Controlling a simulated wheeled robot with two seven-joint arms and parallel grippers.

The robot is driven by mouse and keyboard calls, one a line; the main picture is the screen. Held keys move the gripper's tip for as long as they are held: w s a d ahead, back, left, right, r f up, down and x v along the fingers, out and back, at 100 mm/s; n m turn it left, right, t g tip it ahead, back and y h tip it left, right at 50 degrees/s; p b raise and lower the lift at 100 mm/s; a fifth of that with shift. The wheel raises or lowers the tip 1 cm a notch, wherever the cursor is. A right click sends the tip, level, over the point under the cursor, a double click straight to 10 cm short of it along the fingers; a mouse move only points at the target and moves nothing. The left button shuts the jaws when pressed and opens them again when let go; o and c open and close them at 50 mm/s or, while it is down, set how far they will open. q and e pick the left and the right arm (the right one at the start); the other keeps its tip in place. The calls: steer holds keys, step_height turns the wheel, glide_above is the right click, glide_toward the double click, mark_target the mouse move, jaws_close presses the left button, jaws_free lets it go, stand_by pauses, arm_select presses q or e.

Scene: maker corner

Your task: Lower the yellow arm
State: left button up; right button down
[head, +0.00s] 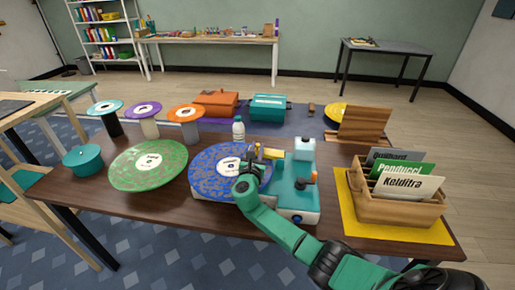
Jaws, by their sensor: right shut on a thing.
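The yellow arm (272,153) belongs to a teal and white record player (303,205) on the brown table. A blue patterned record (212,167) with a white label lies at the player's left side. My right gripper (254,162) comes in from the lower right and is shut on the yellow arm, over the right part of the record. The gripper hides much of the yellow arm, so I cannot tell whether its tip touches the record. My left gripper is out of view.
A green record (148,165) and a teal round pot (84,159) are at the left. A white bottle (239,129) stands behind the blue record. A wooden crate (400,212) of sleeves sits right on a yellow mat (353,219). Discs on stands (143,110) line the back left.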

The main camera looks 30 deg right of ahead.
steer(key=c, duration=0.8)
jaws_free()
steer(key=shift+r, duration=0.1)
steer(key=shift+o, duration=0.2)
steer(key=v, duration=1.4)
steer(key=shift+s+a, duration=0.2)
steer(key=shift+s, duration=0.1)
